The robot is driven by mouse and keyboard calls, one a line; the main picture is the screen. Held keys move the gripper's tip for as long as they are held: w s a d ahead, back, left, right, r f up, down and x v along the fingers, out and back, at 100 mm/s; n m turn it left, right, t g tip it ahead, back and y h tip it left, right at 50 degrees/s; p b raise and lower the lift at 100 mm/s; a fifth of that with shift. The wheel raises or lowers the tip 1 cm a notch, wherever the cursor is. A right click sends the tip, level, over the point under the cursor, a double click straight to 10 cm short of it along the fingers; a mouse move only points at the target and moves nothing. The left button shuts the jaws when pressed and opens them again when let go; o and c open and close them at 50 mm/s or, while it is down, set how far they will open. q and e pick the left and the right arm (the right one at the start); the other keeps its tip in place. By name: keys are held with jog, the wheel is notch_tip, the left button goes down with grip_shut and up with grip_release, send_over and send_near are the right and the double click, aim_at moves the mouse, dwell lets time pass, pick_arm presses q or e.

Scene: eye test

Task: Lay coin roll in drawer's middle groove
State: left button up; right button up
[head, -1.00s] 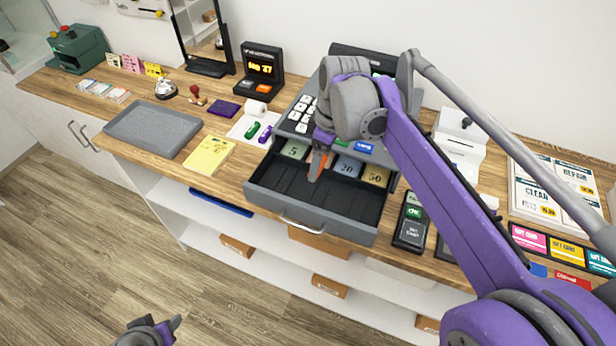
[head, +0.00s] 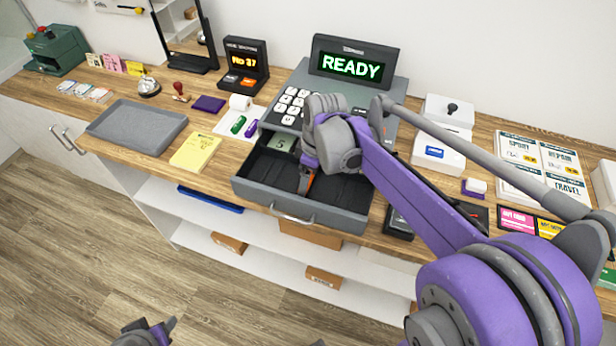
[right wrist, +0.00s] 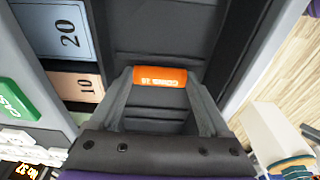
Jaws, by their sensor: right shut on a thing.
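The orange coin roll (right wrist: 160,77) lies crosswise between the fingertips of my right gripper (right wrist: 160,82) in the right wrist view, its printed label upside down. In the head view my right gripper (head: 306,183) reaches down into the open drawer (head: 262,194), with a little orange showing at its tips. The drawer has dark grooves in front of its note compartments. The roll is over a groove near the middle; I cannot tell whether it touches the floor. My left gripper (head: 148,333) is at the bottom edge, far from the counter, partly cut off; its jaw state is unclear.
The register display (head: 354,66) reads READY behind the drawer. A green roll (head: 238,124) and a purple roll (head: 251,129) lie on white paper left of it. A yellow pad (head: 195,151) and grey tray (head: 137,128) stand further left. My right arm hides the drawer's back right.

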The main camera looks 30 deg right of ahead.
aim_at(315, 190)
jog(key=o, duration=1.5)
notch_tip(315, 190, up, 12)
jog(key=s+d+p, duration=0.1)
jog(key=shift+s, duration=0.2)
jog(key=shift+d, duration=0.1)
